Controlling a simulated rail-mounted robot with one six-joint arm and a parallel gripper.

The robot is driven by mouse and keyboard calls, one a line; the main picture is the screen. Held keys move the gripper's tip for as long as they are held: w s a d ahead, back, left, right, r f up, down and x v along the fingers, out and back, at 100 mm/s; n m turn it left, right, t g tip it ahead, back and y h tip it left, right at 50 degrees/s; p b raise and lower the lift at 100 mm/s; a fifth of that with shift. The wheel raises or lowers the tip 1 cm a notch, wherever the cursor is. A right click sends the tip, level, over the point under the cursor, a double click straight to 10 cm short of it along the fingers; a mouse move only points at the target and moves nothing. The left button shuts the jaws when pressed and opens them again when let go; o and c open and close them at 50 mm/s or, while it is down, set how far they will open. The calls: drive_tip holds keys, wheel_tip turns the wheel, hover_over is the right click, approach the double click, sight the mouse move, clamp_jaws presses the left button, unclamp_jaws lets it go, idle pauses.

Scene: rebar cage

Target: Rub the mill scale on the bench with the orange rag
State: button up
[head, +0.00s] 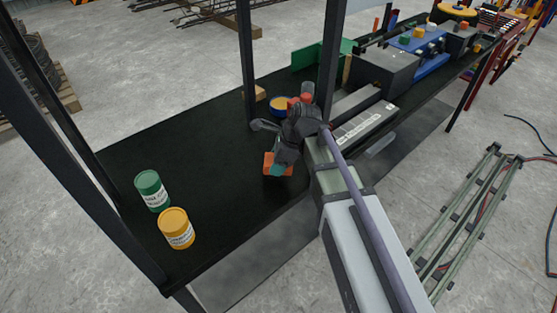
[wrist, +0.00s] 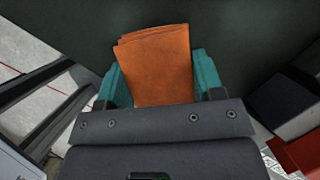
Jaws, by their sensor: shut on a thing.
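The orange rag (wrist: 158,62) is a folded stack, held between the teal fingers of my gripper (wrist: 158,85) in the wrist view. In the head view the orange rag (head: 271,165) shows at the end of my gripper (head: 279,168), over the black bench (head: 205,165). My gripper is shut on the rag. I cannot tell whether the rag touches the bench top. I cannot make out the mill scale in either view; the rag and gripper may hide part of the bench.
A green can (head: 152,190) and a yellow can (head: 177,228) stand at the bench's near left. A blue and yellow round container (head: 280,105) sits behind my gripper. Dark upright posts (head: 246,65) rise from the bench. The bench's middle left is clear.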

wheel_tip(320, 180, down, 4)
drive_tip(key=b, duration=0.3)
drive_tip(key=shift+f+b, duration=0.2)
drive_tip(key=shift+b, duration=0.15)
drive_tip(key=shift+w+a+r, duration=0.15)
drive_tip(key=shift+w+a, duration=0.05)
drive_tip(key=shift+w, duration=0.1)
drive_tip(key=shift+w+a, duration=0.95)
drive_tip(key=shift+w, duration=0.2)
drive_tip(key=shift+a, duration=0.15)
drive_tip(key=s+d, duration=0.2)
drive_tip(key=s, duration=0.1)
drive_tip(key=shift+s+d, duration=0.1)
drive_tip(key=shift+d, duration=0.25)
wheel_tip(320, 180, up, 8)
drive_tip(key=p, duration=0.8)
drive_tip(key=shift+f, duration=0.2)
drive_tip(key=shift+f, duration=0.15)
wheel_tip(320, 180, down, 6)
drive_tip(key=b, duration=0.6)
